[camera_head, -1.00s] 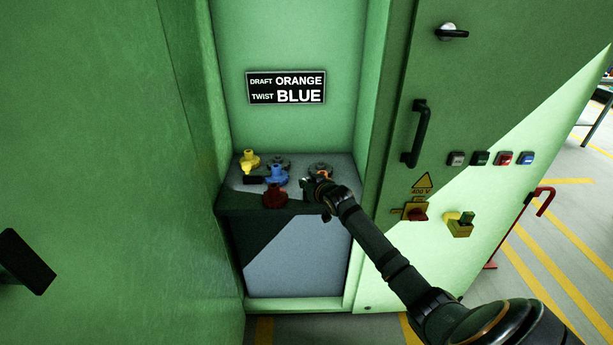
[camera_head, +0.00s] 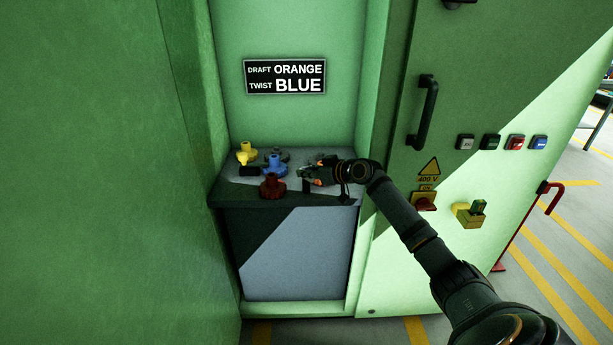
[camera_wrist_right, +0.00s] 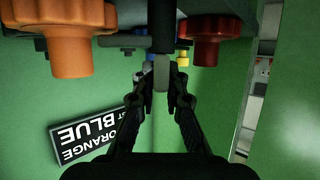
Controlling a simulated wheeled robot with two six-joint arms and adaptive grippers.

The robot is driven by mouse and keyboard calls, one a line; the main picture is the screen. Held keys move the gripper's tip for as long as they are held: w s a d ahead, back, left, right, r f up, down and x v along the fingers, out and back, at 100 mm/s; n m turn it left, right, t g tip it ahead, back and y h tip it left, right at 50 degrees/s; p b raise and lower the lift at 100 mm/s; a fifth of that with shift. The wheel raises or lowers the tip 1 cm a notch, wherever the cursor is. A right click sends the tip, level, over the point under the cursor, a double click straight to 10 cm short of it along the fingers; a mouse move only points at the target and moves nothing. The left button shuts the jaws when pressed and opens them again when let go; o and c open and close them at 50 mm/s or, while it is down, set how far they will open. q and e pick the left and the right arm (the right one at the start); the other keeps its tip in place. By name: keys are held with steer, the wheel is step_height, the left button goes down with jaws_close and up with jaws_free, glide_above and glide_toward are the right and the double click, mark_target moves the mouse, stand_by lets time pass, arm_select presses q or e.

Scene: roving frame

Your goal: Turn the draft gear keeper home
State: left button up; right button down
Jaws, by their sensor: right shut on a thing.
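In the head view my right gripper (camera_head: 308,173) reaches in from the right, low over the bench. In the right wrist view its fingers (camera_wrist_right: 161,85) are shut on a narrow grey piece (camera_wrist_right: 161,72) below a black post (camera_wrist_right: 162,30). I cannot tell which keeper this piece belongs to. An orange knob (camera_wrist_right: 70,40) is at upper left of that view, apart from the fingertips; in the head view it is mostly hidden by the gripper. A blue knob (camera_head: 275,164) stands left of the gripper. The sign (camera_head: 285,77) reads DRAFT ORANGE, TWIST BLUE. My left gripper is not in view.
A dark red knob (camera_head: 272,187) and a yellow knob (camera_head: 246,153) stand on the grey bench (camera_head: 338,191) in the green recess. The cabinet at right carries a black handle (camera_head: 425,110), several buttons and a red switch (camera_head: 424,203).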

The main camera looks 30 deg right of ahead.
steer(key=shift+f, duration=0.15)
steer(key=c, duration=1.4)
jaws_free()
steer(key=v, duration=0.6)
steer(key=shift+s+d, duration=0.2)
steer(key=shift+s, duration=0.05)
steer(key=shift+s+r, duration=0.35)
steer(key=shift+s, duration=0.05)
